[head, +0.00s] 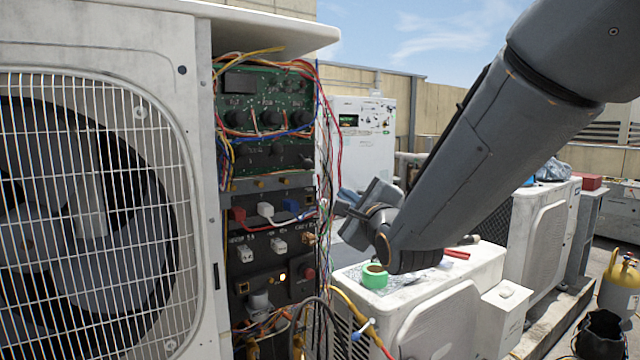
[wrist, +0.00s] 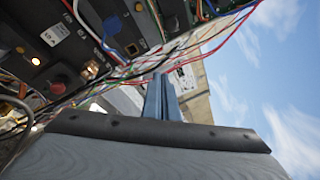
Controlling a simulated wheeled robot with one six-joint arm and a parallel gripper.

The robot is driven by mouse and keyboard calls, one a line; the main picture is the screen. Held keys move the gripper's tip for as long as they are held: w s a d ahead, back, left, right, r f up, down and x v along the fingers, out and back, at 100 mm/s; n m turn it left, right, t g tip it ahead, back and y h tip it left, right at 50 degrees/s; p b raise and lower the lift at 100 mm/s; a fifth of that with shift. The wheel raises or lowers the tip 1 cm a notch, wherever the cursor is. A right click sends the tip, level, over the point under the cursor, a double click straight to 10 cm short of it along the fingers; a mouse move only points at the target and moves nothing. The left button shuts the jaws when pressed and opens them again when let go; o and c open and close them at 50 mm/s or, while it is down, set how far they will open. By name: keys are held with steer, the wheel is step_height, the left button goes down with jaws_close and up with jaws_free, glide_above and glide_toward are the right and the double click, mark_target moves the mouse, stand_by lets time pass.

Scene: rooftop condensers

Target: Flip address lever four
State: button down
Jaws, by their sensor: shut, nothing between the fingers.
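The open control panel (head: 262,190) of the near condenser carries a green circuit board (head: 265,95) with several dark knobs. Below it are red (head: 237,215), white (head: 265,210) and blue (head: 291,205) parts, then white switch-like parts (head: 279,246). I cannot tell which part is address lever four; the labels are too small to read. My gripper (head: 343,207) is right of the panel, beside the hanging wires, shut and empty. In the wrist view its two blue-grey fingers (wrist: 160,97) are together, apart from the panel face at upper left.
Loose coloured wires (head: 325,150) hang along the panel's right edge, close to my gripper. A lower condenser (head: 430,310) stands below my arm, with green tape (head: 374,276) and a red-handled tool (head: 456,254) on top. A fan grille (head: 90,210) fills the left.

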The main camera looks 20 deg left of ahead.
mark_target(303, 161)
steer(key=shift+s+a+r+m, duration=0.2)
steer(key=shift+a+r+m, duration=0.1)
steer(key=shift+a+r, duration=0.25)
steer(key=shift+w, duration=0.1)
steer(key=w+a+r+p, duration=0.3)
steer(key=w+a+p, duration=0.1)
steer(key=a, duration=0.3)
steer(key=shift+w, duration=0.6)
steer(key=shift+d+p, duration=0.1)
steer(key=shift+p, duration=0.2)
